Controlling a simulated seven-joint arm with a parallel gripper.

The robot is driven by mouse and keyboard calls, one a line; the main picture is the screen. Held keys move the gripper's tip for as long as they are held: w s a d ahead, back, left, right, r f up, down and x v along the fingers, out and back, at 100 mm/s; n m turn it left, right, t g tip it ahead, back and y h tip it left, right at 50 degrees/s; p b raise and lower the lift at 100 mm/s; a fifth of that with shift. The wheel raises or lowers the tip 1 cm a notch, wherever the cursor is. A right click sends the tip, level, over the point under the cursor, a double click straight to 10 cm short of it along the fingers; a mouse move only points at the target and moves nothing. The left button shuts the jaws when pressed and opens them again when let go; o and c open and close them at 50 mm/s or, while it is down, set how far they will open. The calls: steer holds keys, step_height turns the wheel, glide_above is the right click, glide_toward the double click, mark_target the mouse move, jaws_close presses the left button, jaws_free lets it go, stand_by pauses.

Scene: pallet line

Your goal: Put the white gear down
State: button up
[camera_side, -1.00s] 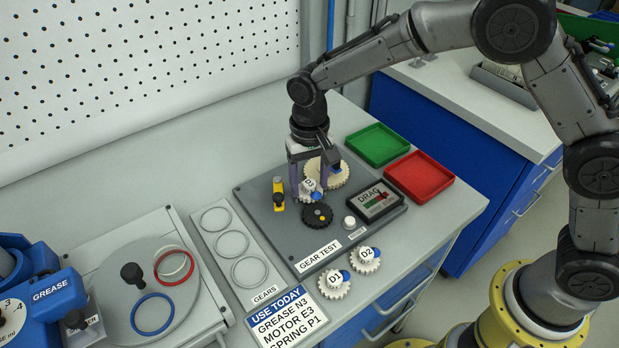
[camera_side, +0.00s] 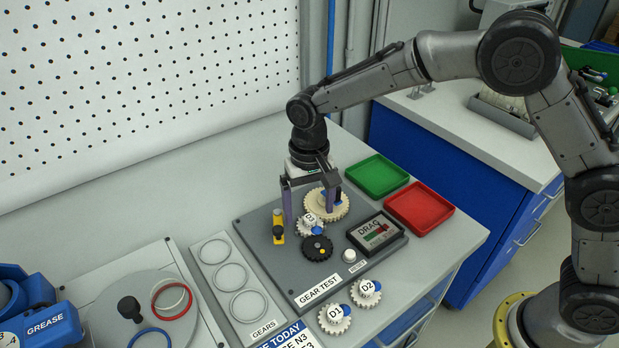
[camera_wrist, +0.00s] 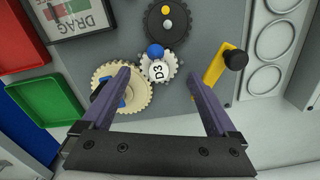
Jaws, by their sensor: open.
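The white gear (camera_side: 309,229), marked D3 and with a blue knob, sits on the grey gear test board between a black gear (camera_side: 317,248) and a larger cream gear (camera_side: 339,208). In the wrist view the white gear (camera_wrist: 158,71) appears to touch both at its teeth. My gripper (camera_side: 309,214) is open and empty, pointing down just above the white gear. In the wrist view its two purple fingers (camera_wrist: 163,82) stand apart on either side of the white gear, and the left finger overlaps the cream gear in the picture.
A yellow clamp with a black knob (camera_side: 278,230) stands close beside the left finger. The board (camera_side: 298,268) also holds a drag meter (camera_side: 376,232) and a white button (camera_side: 349,255). Gears D1 (camera_side: 334,319) and D2 (camera_side: 366,292) lie in front. Green (camera_side: 376,176) and red (camera_side: 420,207) trays lie behind.

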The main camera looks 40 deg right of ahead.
mark_target(309, 218)
step_height(309, 218, up, 10)
steer(key=s+d+r+t, duration=0.1)
steer(key=s+d+r, duration=0.3)
steer(key=d+r, duration=0.2)
steer(key=s+d+r+n+t, duration=0.1)
steer(key=s+d+r+t, duration=0.15)
steer(key=s+d, duration=0.55)
steer(key=s+d+f+n+t, duration=0.1)
steer(key=s+d+f, duration=0.1)
steer(key=s, duration=0.5)
steer(key=s+d+f+n+t, duration=0.1)
steer(key=s+d+f, duration=0.1)
steer(key=s, duration=0.6)
steer(key=shift+s+d, duration=0.2)
steer(key=shift+d, duration=0.05)
